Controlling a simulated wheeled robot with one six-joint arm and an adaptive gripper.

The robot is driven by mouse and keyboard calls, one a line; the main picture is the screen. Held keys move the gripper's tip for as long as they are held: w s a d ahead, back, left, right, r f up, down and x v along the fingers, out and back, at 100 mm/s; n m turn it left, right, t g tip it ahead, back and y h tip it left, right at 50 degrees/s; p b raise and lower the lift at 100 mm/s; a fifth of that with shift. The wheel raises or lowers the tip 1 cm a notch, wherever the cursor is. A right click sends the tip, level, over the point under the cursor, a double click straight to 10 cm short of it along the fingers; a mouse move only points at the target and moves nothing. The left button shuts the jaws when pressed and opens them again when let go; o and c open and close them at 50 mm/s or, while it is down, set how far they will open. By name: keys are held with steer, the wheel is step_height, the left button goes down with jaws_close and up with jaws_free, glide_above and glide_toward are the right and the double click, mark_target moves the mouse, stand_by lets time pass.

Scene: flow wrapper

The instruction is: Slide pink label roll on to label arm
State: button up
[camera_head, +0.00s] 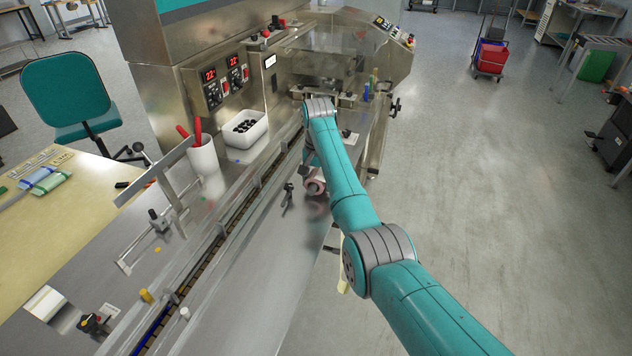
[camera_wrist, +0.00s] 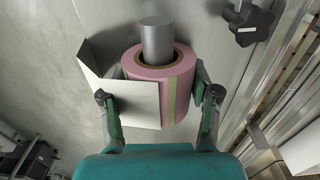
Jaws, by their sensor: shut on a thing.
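The pink label roll (camera_wrist: 160,79) sits between the two fingers of my gripper (camera_wrist: 165,88) in the wrist view, with a finger at each side. A grey cylindrical label arm (camera_wrist: 157,42) shows at the roll's core, and its free end sticks out beyond the roll. The roll appears to be around it, but how deep is hidden. A white sheet (camera_wrist: 128,103) stands at the roll's left side, by the left finger. In the head view the roll (camera_head: 315,187) is small and partly hidden by my arm.
A black knob (camera_wrist: 250,20) is at the upper right in the wrist view, and metal rails run down the right. In the head view, a white bin (camera_head: 245,138) and a white cup (camera_head: 202,160) stand left of the conveyor.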

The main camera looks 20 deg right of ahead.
steer(key=o, duration=1.2)
steer(key=shift+o, duration=0.2)
steer(key=shift+r, duration=3.75)
